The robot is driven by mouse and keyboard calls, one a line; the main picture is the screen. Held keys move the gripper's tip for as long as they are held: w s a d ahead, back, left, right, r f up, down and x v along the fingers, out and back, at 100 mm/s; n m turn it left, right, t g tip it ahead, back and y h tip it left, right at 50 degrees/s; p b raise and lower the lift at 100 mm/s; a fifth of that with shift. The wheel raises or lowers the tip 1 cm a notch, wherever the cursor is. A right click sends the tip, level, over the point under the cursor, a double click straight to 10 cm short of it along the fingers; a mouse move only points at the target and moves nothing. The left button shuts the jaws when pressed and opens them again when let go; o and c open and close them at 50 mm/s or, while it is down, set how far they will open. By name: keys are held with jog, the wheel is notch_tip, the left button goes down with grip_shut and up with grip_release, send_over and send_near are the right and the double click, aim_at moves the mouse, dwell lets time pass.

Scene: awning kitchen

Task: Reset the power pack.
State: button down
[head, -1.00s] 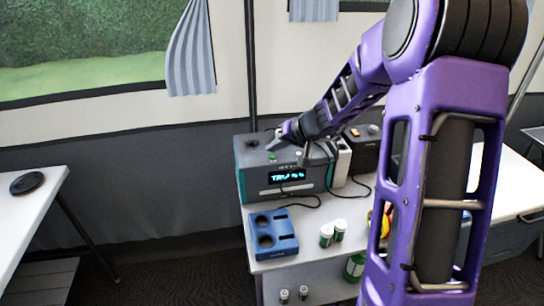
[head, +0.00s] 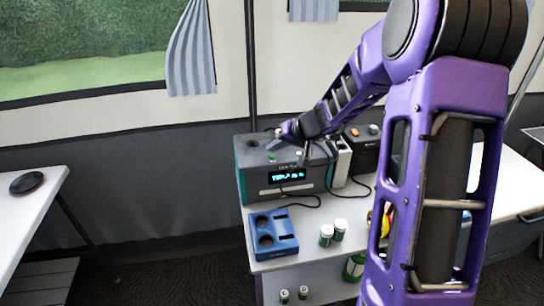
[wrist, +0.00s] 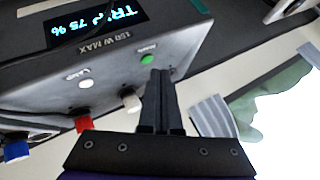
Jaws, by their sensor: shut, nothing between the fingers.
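The power pack (head: 253,178) is a grey box with teal edges on the white counter. Its lit display (head: 287,176) shows blue text, and in the wrist view the display (wrist: 95,22) reads "75 %" at its end. My gripper (wrist: 160,72) is shut and empty, its fingertips right beside a green button (wrist: 148,59) on the panel. Contact cannot be told. A white button (wrist: 86,83) marked "LAMP" sits left of it.
A white post-like part (wrist: 132,102), a red one (wrist: 83,123) and a blue one (wrist: 15,148) stand along the panel's edge. A blue holder (head: 284,222) and white-capped jars (head: 326,236) are in front. A dark box (head: 366,150) with an orange switch stands right of the pack.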

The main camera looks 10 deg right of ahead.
jog(key=shift+f, duration=0.4)
jog(key=shift+f, duration=0.35)
dwell(0.4)
jog(key=shift+r, duration=0.8)
jog(key=shift+r, duration=0.1)
jog(key=shift+r+p, duration=1.4)
jog(key=shift+r, duration=1)
